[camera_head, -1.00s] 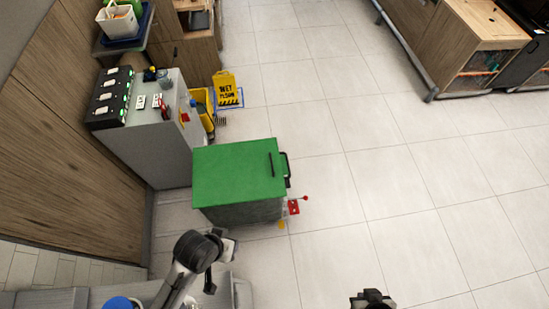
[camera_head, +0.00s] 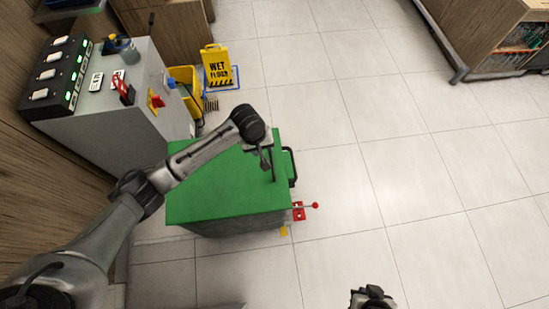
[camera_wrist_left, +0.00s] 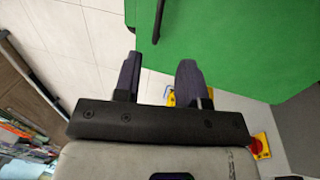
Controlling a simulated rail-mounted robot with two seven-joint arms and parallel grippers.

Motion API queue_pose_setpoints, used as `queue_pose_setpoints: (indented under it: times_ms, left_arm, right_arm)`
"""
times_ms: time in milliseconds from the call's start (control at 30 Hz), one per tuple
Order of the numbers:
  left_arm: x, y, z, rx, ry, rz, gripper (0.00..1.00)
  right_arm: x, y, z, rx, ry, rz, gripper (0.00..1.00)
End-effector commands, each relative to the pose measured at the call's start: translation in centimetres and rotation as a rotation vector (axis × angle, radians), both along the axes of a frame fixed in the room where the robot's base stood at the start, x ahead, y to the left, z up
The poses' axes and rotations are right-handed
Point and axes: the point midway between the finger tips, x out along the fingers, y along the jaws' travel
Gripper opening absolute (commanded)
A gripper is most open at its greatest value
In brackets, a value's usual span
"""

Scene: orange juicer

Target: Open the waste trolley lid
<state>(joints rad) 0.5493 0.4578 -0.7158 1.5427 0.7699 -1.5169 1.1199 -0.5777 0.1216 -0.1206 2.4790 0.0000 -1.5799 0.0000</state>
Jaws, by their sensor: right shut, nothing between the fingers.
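The waste trolley has a flat green lid (camera_head: 215,185), which lies closed on its grey body (camera_head: 235,226). A thin dark handle bar (camera_head: 274,174) is on the lid near its right edge; it also shows in the left wrist view (camera_wrist_left: 158,20). My left gripper (camera_head: 264,158) is over the lid's right part, close to the bar. In the left wrist view its two fingers (camera_wrist_left: 160,72) are apart with nothing between them, and the bar is beyond the fingertips. My right gripper (camera_head: 372,298) is shut and empty at the bottom, away from the trolley.
A black push handle (camera_head: 290,167) and a red lever (camera_head: 305,210) stick out at the trolley's right. A grey cabinet (camera_head: 125,120) with a charger rack stands behind left, near a yellow wet-floor sign (camera_head: 217,66). The tiled floor (camera_head: 410,190) at right is clear.

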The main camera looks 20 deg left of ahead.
Motion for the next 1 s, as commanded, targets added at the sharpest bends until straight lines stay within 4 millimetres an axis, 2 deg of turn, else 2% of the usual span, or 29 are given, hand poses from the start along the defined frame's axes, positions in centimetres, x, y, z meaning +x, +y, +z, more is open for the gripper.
queue_pose_setpoints:
  times_ms: [167, 700, 1000]
  left_arm:
    - [0.4, 0.0, -1.6, 0.001, 0.006, 0.012, 0.38]
    - [1.3, -1.7, -10.8, 0.002, 0.002, 0.01, 0.38]
    - [1.5, -2.1, -13.3, 0.001, 0.002, 0.009, 0.38]
  right_arm:
    - [-0.1, -0.1, -0.8, -0.003, 0.001, 0.002, 0.0]
    - [-0.2, 0.0, -4.0, 0.0, 0.003, -0.001, 0.0]
    - [-0.1, 0.1, -4.9, 0.005, 0.002, -0.005, 0.0]
